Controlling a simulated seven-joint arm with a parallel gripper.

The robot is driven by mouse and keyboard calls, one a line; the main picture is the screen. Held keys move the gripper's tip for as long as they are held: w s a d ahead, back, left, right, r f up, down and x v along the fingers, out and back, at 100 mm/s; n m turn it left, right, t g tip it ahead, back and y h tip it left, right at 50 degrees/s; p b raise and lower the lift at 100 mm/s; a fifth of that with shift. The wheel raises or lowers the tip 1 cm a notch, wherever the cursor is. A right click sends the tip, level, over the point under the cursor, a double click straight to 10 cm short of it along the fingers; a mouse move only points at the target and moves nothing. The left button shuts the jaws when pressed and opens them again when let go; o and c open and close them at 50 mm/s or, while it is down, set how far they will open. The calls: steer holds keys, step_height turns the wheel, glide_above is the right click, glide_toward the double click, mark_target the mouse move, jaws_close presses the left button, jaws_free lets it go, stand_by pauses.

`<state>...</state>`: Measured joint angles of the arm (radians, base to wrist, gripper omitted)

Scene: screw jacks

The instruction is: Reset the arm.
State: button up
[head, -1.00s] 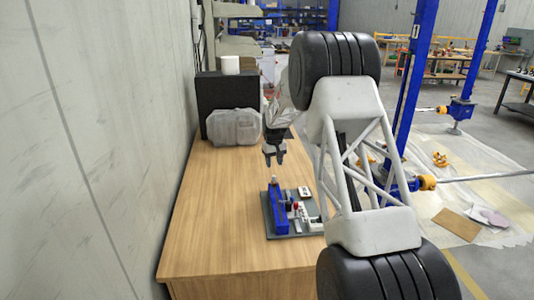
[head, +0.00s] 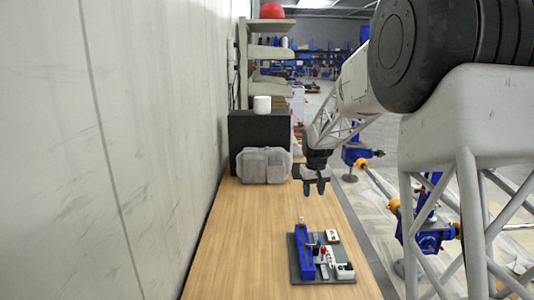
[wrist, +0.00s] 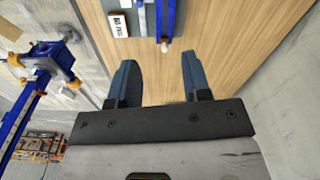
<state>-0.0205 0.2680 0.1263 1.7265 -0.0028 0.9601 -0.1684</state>
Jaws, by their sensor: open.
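My gripper (head: 314,187) hangs above the wooden table, beyond the small fixture board, with its two fingers apart and nothing between them. In the wrist view its dark blue fingers (wrist: 162,75) are spread over bare wood. The grey board (head: 295,268) lies on the near part of the table. It carries a blue block (head: 304,254), a white box (head: 332,236) and small red and white parts. In the wrist view, part of the blue block (wrist: 166,18) and the white box (wrist: 118,24) show at the top edge, apart from the fingers.
A black box (head: 259,130) with a white roll (head: 262,104) on top stands at the table's far end. A wall (head: 150,150) runs along the left. Blue screw jacks (head: 428,235) stand right of the table. The table's middle is bare.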

steer(key=s+d+r+m, duration=0.1)
steer(key=s+r, duration=0.4)
steer(key=s, duration=0.8)
steer(key=s+r, duration=0.5)
steer(key=s, duration=0.8)
steer(key=s+f+t, duration=0.1)
steer(key=s+f, duration=0.1)
steer(key=s, duration=1.2)
steer(key=s+d+f+m, duration=0.1)
steer(key=s+f, duration=0.1)
steer(key=s, duration=1.1)
steer(key=shift+s+f+t, duration=0.15)
steer(key=shift+s+t, duration=0.25)
steer(key=shift+c, duration=0.2)
